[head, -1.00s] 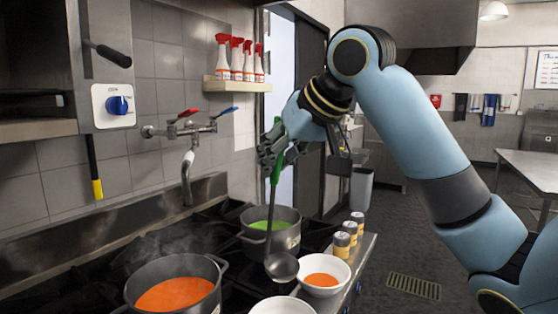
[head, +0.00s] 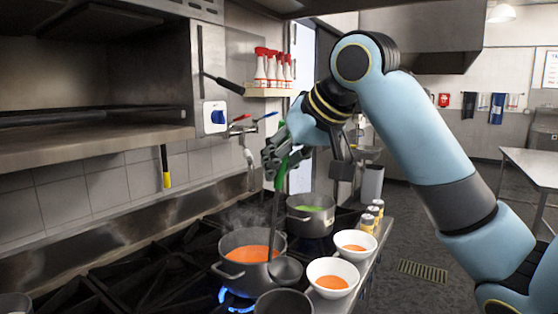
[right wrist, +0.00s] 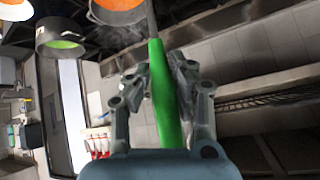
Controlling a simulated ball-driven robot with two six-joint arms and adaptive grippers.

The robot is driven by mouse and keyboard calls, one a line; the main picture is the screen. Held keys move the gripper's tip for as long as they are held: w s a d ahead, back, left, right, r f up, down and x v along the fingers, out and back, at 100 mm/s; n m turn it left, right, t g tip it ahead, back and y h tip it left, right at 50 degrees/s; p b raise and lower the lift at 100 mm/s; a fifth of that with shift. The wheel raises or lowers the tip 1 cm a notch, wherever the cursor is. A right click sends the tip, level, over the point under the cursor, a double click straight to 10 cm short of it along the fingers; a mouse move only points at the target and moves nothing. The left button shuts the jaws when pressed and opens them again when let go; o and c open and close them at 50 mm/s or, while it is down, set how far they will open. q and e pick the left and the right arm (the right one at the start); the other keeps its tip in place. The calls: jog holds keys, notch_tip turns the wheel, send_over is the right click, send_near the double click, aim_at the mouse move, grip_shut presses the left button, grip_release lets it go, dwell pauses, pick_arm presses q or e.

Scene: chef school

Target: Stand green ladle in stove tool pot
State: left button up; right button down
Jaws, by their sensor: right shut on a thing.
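The green ladle has a green handle (head: 281,178) and a grey shaft and bowl (head: 285,269). My right gripper (head: 276,160) is shut on the handle, and the ladle hangs nearly upright, bowl down. In the head view its bowl overlaps the right edge of the orange soup pot (head: 232,277); I cannot tell whether they touch. The right wrist view shows the green handle (right wrist: 166,95) between the fingers of the right gripper (right wrist: 160,75). A dark grey pot (head: 284,303) is cut off at the bottom edge; I cannot tell if it is the tool pot. My left gripper is out of view.
A pot of green soup (head: 311,215) stands farther back on the stove. White bowls with orange soup (head: 333,278) and several yellow-grey shakers (head: 367,222) line the right edge. A blue flame (head: 235,299) burns under the orange soup pot. A tap and wall shelf are behind.

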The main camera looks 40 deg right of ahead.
send_over(280, 264)
jog(key=s, duration=0.2)
notch_tip(280, 264, down, 5)
jog(key=shift+w+f+b, duration=0.3)
jog(key=shift+f+b, duration=0.8)
jog(key=shift+f, duration=1.35)
jog(key=shift+w+f+b, duration=0.35)
jog(key=shift+f+b, duration=0.75)
jog(key=shift+f, duration=1.35)
jog(key=shift+w+f+b, duration=0.3)
jog(key=shift+f+b, duration=0.8)
jog(key=shift+f, duration=1.35)
jog(key=c, duration=1.1)
grip_release()
